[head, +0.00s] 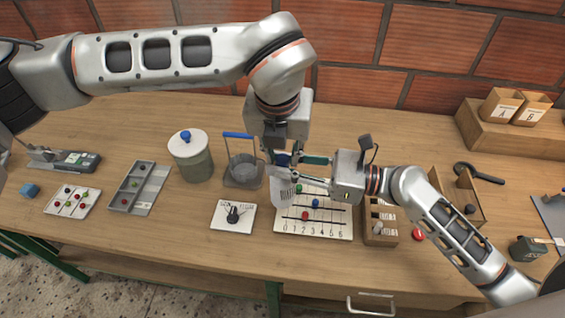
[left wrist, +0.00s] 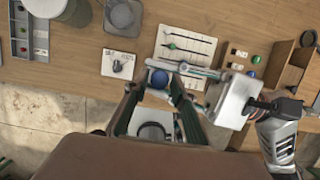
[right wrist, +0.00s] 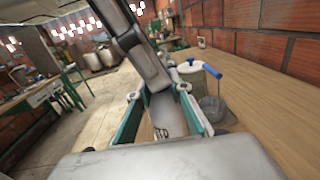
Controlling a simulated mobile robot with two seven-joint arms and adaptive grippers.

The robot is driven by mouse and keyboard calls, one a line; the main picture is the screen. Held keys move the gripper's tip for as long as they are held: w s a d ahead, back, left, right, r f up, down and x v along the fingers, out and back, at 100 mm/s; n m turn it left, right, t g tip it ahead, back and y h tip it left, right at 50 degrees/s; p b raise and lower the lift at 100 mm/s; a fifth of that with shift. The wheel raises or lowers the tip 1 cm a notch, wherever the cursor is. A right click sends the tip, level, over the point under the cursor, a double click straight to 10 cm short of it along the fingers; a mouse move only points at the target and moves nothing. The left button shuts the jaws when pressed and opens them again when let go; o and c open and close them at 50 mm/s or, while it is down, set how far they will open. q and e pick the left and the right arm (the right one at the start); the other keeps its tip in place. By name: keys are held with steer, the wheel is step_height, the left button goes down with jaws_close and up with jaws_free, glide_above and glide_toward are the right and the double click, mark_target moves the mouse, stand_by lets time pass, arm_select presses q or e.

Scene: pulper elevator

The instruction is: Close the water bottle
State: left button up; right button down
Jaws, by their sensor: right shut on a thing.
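The water bottle (head: 281,187) is pale and translucent, with dark marks on its side. In the head view the gripper and arm partly hide the cap (head: 283,159).
Below are a numbered board (head: 325,232) with coloured beads and a white dial plate (head: 233,215). A blue-handled glass basket (head: 243,170) and a lidded jar (head: 190,158) stand close on the left. A wooden switch box (head: 380,238) is on the right. A brick wall backs the table.

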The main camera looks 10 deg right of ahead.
arm_select(q)
jaws_close()
steer(key=o, duration=0.6)
jaws_free()
steer(key=shift+r, duration=0.1)
steer(key=shift+r, duration=2.2)
steer(key=shift+o, duration=0.2)
steer(key=o, duration=0.5)
